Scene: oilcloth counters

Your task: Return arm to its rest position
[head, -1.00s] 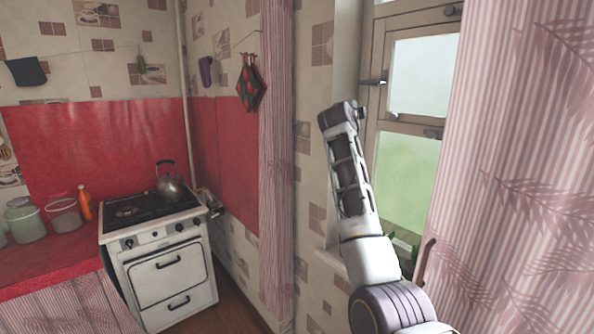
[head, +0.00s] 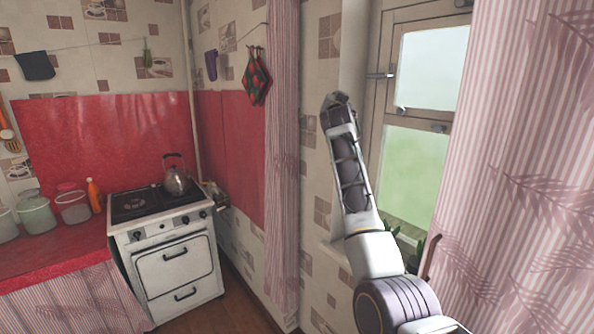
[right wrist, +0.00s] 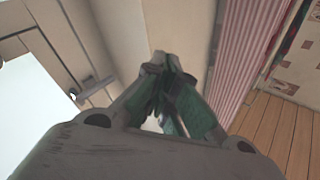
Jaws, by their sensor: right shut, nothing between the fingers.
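My right arm (head: 362,215) rises in the right half of the head view, its white and dark links in front of the window side. The end of this arm points up near the window frame; its fingers are not clear there. In the right wrist view my right gripper (right wrist: 162,62) has its fingers together at the tips, with nothing between them. My left arm and left gripper do not show in either view.
A window (head: 408,175) and a pink striped curtain (head: 530,200) stand close beside my right arm. A white stove (head: 172,265) with a kettle (head: 176,180) is at the left, next to a red counter (head: 50,255) with jars. Wooden floor shows between stove and wall.

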